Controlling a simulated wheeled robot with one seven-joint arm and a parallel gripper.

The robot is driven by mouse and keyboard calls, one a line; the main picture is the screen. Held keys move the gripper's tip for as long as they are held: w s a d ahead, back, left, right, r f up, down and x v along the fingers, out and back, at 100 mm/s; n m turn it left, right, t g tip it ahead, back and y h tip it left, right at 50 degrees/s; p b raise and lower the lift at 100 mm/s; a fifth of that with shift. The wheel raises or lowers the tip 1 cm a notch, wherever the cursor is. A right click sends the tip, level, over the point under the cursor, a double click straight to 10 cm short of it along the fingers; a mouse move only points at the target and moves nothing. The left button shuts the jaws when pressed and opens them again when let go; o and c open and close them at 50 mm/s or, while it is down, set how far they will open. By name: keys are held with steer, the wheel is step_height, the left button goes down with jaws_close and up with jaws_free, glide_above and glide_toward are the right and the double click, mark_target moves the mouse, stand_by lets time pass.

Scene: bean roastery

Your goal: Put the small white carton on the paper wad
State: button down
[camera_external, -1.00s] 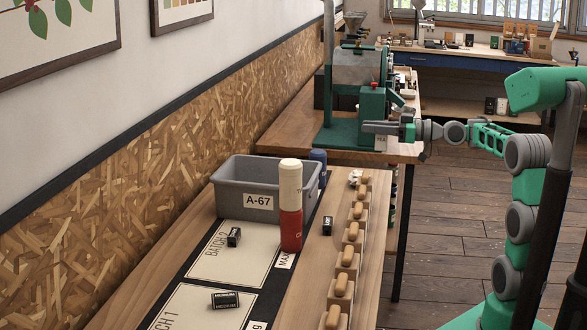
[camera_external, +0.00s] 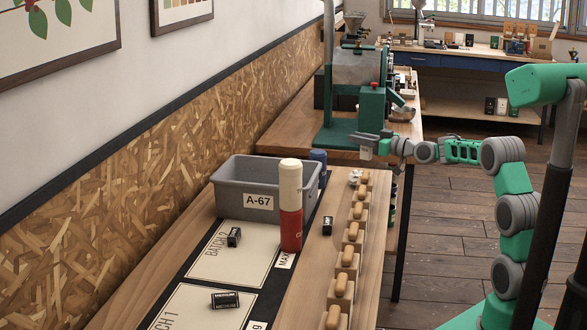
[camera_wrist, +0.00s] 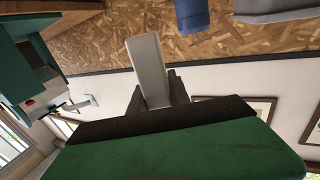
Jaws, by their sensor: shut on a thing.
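In the wrist view the carton (camera_wrist: 147,58) sticks out between the dark fingers (camera_wrist: 155,95). A small crumpled whitish thing, which looks like the paper wad (camera_external: 355,178), lies at the far end of the near table, right of the grey bin. The carton is above and slightly right of it in the picture, apart from it. The wad does not show in the wrist view.
A grey bin (camera_external: 245,181) labelled A-67 and a red and cream cylinder (camera_external: 290,215) stand on the near table. A blue object (camera_external: 319,158) is behind the bin. A row of wooden-handled blocks (camera_external: 349,258) lines the right edge. A green roaster (camera_external: 343,132) stands behind.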

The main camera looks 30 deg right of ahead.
steer(key=w+f, duration=0.1)
steer(key=f, duration=0.1)
steer(key=w+f, duration=0.1)
steer(key=f, duration=0.3)
steer(key=shift+w+d, duration=0.1)
steer(key=shift+w, duration=0.3)
steer(key=shift+f, duration=0.3)
steer(key=c, duration=1.2)
jaws_free()
steer(key=shift+r, duration=0.1)
steer(key=shift+r, duration=0.3)
steer(key=b+v, duration=0.1)
steer(key=v, duration=1.1)
steer(key=shift+f, duration=0.25)
